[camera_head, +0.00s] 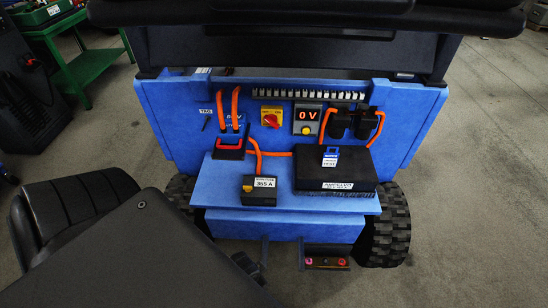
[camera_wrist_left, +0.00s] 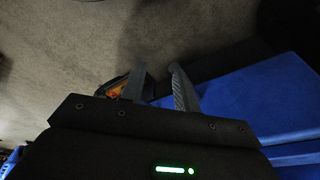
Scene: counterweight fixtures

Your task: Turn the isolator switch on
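The isolator switch (camera_head: 271,117) is a red rotary handle on a yellow plate, mounted on the blue upright panel (camera_head: 180,128). The handle looks slanted, but its marks are too small to read. My right gripper is not in view.
Orange cables (camera_head: 235,105) and black connectors (camera_head: 340,124) flank the switch. On the blue shelf (camera_head: 225,190) below stand a small "355 A" box (camera_head: 260,188) and a black battery box (camera_head: 345,172). A small dark tray (camera_head: 327,261) sits below. Dark bodywork overhangs the panel.

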